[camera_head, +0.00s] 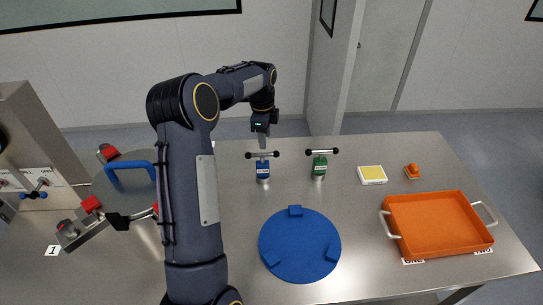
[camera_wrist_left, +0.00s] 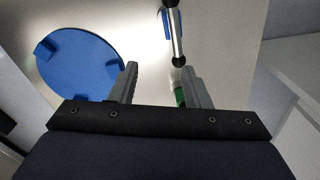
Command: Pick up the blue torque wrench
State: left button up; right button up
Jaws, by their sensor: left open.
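The blue torque wrench (camera_head: 263,171) stands upright on the metal table, its T-bar with black ball ends on top. My left gripper (camera_head: 262,143) is directly above it in the head view, fingers pointing down. In the left wrist view my left gripper (camera_wrist_left: 160,68) is open with nothing between its fingers. There the wrench's bar (camera_wrist_left: 174,35) lies beyond the fingertips, nearer the right finger, with a little blue of the body beside it. My right gripper is not in view.
A green torque wrench (camera_head: 319,168) stands close to the right; some green shows behind the right finger in the wrist view. A blue round plate (camera_head: 300,246) lies in front. A yellow-and-white box (camera_head: 372,175), an orange-red item (camera_head: 412,171) and an orange tray (camera_head: 437,222) are farther right.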

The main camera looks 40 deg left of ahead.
pick_arm(q)
jog(key=shift+w+a+f+m+g, duration=0.3)
jog(key=shift+w+a+f+m, duration=0.3)
jog(key=shift+w+a+f, duration=0.5)
notch_tip(320, 180, down, 2)
jog(key=shift+w+f+b, duration=0.1)
jog(key=shift+f+b, duration=0.15)
jog(key=shift+b, duration=0.5)
jog(key=b, duration=0.5)
send_over(263, 167)
jog(key=w+a, duration=0.1)
notch_tip(263, 167, down, 6)
jog(key=shift+w+r, duration=0.1)
jog(key=shift+r, duration=0.15)
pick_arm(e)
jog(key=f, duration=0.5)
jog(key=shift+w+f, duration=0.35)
pick_arm(q)
grip_shut()
jog(key=shift+r, duration=0.1)
